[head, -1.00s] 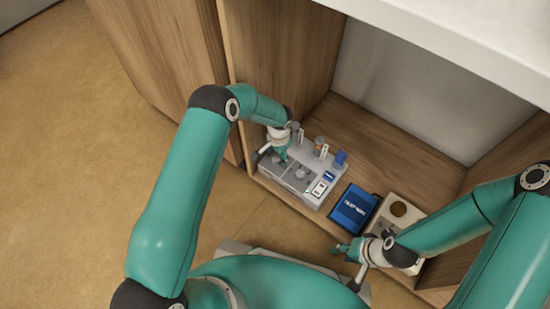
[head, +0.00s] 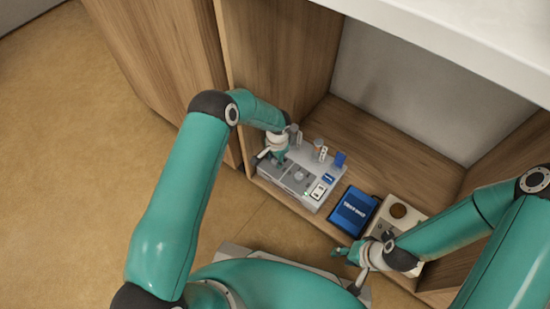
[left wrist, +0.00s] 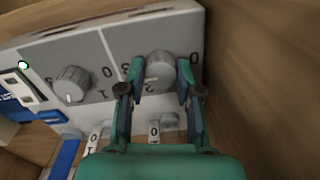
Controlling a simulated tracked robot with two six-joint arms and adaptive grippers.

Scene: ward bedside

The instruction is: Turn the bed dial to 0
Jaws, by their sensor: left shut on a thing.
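The grey control unit (head: 325,180) stands in the lower shelf opening. Its panel carries two round grey dials. In the left wrist view my left gripper (left wrist: 158,88) is shut on one dial (left wrist: 158,66), with a finger on each side. A 0 shows to the right of that dial and a 3 to its left; I cannot make out its pointer. The other dial (left wrist: 71,84) is free, with a 0 and a 1 at its right and a white mark on its lower edge. My right gripper (head: 348,264) is low at the front right, away from the unit; its opening is unclear.
A blue box (head: 353,212) lies to the right of the unit. Beyond it is a beige device (head: 413,211) with a brown round top, partly behind my right arm. Wooden cabinet walls stand close to the left gripper. A white top overhangs the shelf.

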